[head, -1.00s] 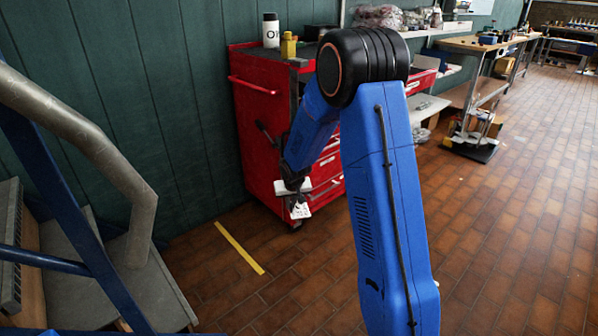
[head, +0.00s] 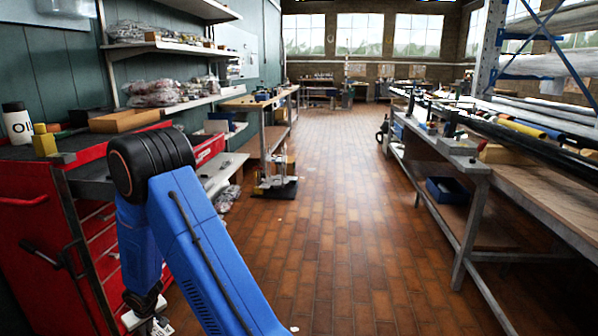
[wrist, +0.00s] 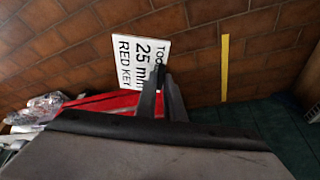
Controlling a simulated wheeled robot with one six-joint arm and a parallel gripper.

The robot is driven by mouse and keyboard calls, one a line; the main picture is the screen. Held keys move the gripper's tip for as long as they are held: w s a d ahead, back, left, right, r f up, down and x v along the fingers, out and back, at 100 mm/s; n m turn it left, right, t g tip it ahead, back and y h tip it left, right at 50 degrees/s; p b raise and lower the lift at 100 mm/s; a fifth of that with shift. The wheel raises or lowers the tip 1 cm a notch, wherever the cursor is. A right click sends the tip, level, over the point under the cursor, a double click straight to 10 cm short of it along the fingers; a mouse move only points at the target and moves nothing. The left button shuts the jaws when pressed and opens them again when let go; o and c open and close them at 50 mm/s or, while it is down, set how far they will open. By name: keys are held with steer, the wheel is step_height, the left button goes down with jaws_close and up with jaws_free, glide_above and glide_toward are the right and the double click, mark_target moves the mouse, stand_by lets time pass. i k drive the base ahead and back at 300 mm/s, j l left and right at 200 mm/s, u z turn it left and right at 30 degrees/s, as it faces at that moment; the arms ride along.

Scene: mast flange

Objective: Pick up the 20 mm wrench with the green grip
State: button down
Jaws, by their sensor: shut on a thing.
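My gripper (wrist: 160,82) is shut on a white card (wrist: 138,52) with black print in the wrist view. The print reads "25 mm" and "RED KEY", with a partly hidden word starting "TOO" above. In the head view my gripper (head: 146,306) hangs low at the bottom left, in front of the red tool cabinet, and only part of the card (head: 161,327) shows at the frame edge. I cannot make out a wrench with a green grip in any view.
The red tool cabinet (head: 28,222) stands at left, with a bottle (head: 17,125), a yellow object (head: 44,142) and a cardboard-coloured box (head: 124,120) on top. A long workbench (head: 478,172) runs along the right. The tiled aisle (head: 325,220) between is clear.

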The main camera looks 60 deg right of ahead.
mark_target(62, 135)
steer(key=i+l+z, duration=0.1)
steer(key=z, duration=0.35)
steer(key=i+z, duration=0.25)
steer(key=z, duration=0.2)
steer(key=i+z, duration=0.2)
steer(key=z, duration=0.25)
steer(key=i+z, duration=0.15)
steer(key=z, duration=0.3)
steer(key=i+j+z, duration=0.15)
steer(key=z, duration=0.25)
steer(key=i+j+z, duration=0.1)
steer(key=j+z, duration=0.15)
steer(key=z, duration=0.2)
steer(key=i+j+z, duration=0.1)
steer(key=j+z, duration=0.15)
steer(key=z, duration=0.2)
